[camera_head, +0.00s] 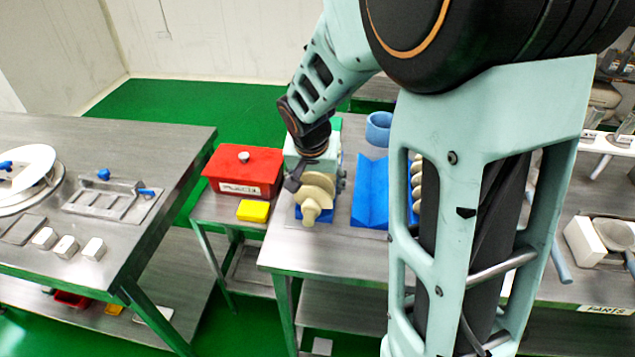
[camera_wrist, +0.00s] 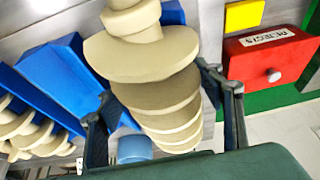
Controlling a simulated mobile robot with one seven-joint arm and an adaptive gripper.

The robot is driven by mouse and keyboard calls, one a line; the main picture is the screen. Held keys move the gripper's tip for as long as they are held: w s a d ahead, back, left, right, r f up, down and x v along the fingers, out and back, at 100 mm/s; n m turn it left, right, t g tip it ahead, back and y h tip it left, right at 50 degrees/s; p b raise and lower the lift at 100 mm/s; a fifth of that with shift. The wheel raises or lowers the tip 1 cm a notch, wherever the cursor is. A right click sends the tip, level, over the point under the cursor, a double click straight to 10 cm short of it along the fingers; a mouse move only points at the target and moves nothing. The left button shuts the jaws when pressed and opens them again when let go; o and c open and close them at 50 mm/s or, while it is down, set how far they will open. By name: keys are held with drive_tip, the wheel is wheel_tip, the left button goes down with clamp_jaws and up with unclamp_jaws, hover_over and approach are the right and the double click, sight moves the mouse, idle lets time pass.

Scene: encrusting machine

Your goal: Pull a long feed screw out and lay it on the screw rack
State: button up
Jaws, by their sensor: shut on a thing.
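My gripper (camera_head: 303,176) is shut on a cream feed screw (camera_head: 317,190). In the wrist view the screw (camera_wrist: 165,90) fills the space between the two dark fingers of my gripper (camera_wrist: 165,105), its ridged turns running between them and its narrower end toward the top. In the head view the screw is in front of a pale green machine block (camera_head: 329,150), above a blue piece; whether it touches either is unclear. A blue V-shaped rack (camera_head: 370,192) stands to its right, its trough empty where visible. It also shows in the wrist view (camera_wrist: 62,80).
More cream screws (camera_head: 416,183) lie right of the rack, partly behind my arm. A blue cup (camera_head: 378,127) stands behind the rack. A red rejects box (camera_head: 243,168) and yellow block (camera_head: 253,211) are left. A steel table (camera_head: 150,150) with trays stands far left.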

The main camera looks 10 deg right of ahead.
sight(316, 177)
drive_tip(key=shift+f, duration=0.15)
drive_tip(key=o, duration=1.7)
drive_tip(key=shift+o, duration=0.3)
drive_tip(key=shift+o, duration=0.7)
drive_tip(key=shift+p+v, duration=1.75)
drive_tip(key=shift+v, duration=1.95)
drive_tip(key=shift+s, duration=0.1)
